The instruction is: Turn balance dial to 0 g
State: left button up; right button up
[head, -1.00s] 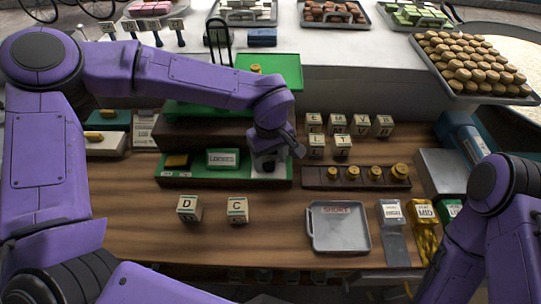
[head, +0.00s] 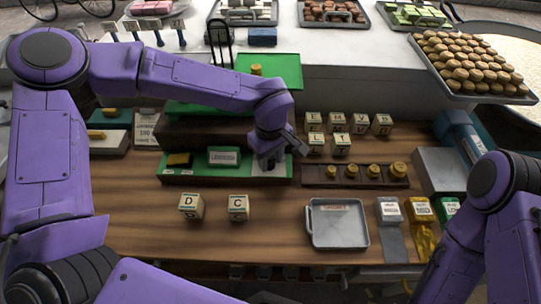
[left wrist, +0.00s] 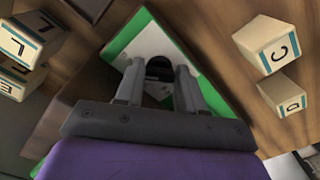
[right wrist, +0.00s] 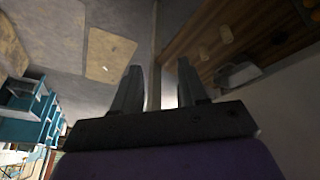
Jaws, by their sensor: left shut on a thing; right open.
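The balance (head: 172,181) is a green-edged base with a label plate and a raised green pan, at the left middle of the table in the head view. Its dial (left wrist: 159,67) is a black round knob on a white panel in the left wrist view. My left gripper (left wrist: 158,82) has its fingers on either side of the dial, closed on it. In the head view the left gripper (head: 268,162) is at the right end of the base and hides the dial, so its reading cannot be seen. My right gripper (right wrist: 157,82) is open and empty.
Letter blocks D (head: 191,206) and C (head: 238,208) stand in front of the balance. A rack of brass weights (head: 356,183) is to its right, with more letter blocks behind. A metal tray (head: 338,238) lies at the front. Bare wood (head: 265,240) lies between block C and the tray.

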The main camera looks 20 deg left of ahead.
pick_arm(q)
jog(key=n+p, duration=0.1)
jog(key=n, duration=0.1)
jog(key=shift+w+r+n, duration=0.1)
jog(key=shift+n, duration=0.2)
jog(key=n+p, duration=0.1)
jog(key=n, duration=0.1)
jog(key=shift+n, duration=0.3)
jog(key=n, duration=0.2)
jog(key=shift+w+n+p, duration=0.1)
jog(key=shift+n+p, duration=0.2)
jog(key=shift+n, duration=0.1)
jog(key=n, duration=0.2)
jog(key=shift+w+n, duration=0.1)
jog(key=shift+n, duration=0.3)
jog(key=n, duration=0.5)
jog(key=n+b, duration=0.2)
jog(key=n, duration=0.4)
jog(key=shift+w+a+n, duration=0.1)
jog(key=shift+w+n, duration=0.05)
jog(key=shift+n, duration=0.15)
jog(key=o, duration=1)
